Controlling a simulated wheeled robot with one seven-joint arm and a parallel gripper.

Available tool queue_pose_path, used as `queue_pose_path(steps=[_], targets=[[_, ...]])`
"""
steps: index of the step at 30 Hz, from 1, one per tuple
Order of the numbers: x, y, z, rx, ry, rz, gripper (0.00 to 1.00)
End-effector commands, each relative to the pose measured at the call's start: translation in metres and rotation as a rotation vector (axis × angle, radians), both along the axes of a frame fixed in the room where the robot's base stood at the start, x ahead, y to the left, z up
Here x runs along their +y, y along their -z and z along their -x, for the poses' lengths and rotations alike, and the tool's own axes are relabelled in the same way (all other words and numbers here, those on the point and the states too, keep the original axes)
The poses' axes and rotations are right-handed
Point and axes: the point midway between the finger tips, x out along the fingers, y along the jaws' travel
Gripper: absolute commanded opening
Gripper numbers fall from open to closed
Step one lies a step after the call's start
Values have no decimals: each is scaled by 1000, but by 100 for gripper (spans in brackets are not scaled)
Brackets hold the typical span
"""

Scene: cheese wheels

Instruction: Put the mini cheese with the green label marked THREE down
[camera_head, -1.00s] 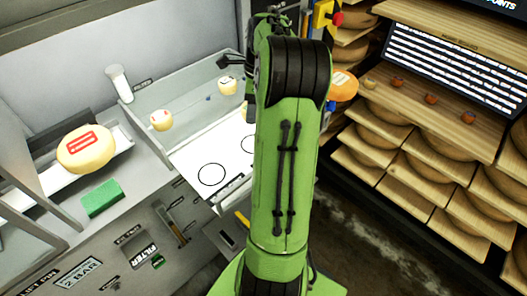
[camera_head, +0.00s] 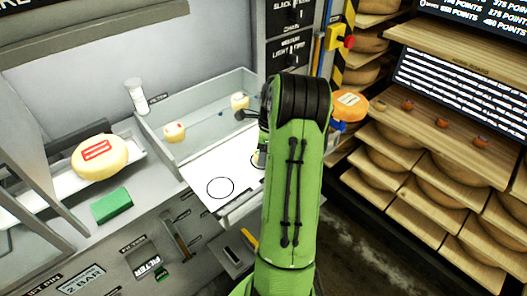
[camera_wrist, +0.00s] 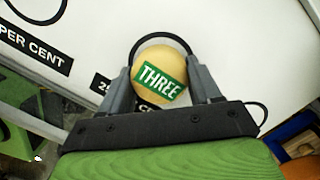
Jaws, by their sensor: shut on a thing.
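The mini cheese (camera_wrist: 161,57) is round and yellow, with a green label reading THREE, in the wrist view. My gripper (camera_wrist: 162,76) is shut on it, one finger on each side. The cheese is over a black circle on a white board (camera_wrist: 225,40); I cannot tell whether it touches the board. Part of the circle's outline shows past the cheese's upper left. In the head view the board (camera_head: 200,170) has one clear, empty circle (camera_head: 219,187) and a second one mostly behind my arm. The held cheese is hidden there.
A larger cheese with a red mark (camera_head: 100,157) and a green block (camera_head: 111,205) are at left. Wooden shelves with cheese wheels (camera_head: 440,199) stand at right.

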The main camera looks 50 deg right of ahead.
Motion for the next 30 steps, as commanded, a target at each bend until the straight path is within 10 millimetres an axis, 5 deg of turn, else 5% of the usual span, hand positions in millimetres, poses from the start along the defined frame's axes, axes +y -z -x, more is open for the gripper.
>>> queue_pose_path(steps=[1,2,7,17,30], targets=[[0,3,0,1,0,-1,24],[0,3,0,1,0,-1,64],[0,2,0,1,0,-1,88],[-1,-6,0,-1,0,2,88],[-9,-109,13,-1,-1,3,88]])
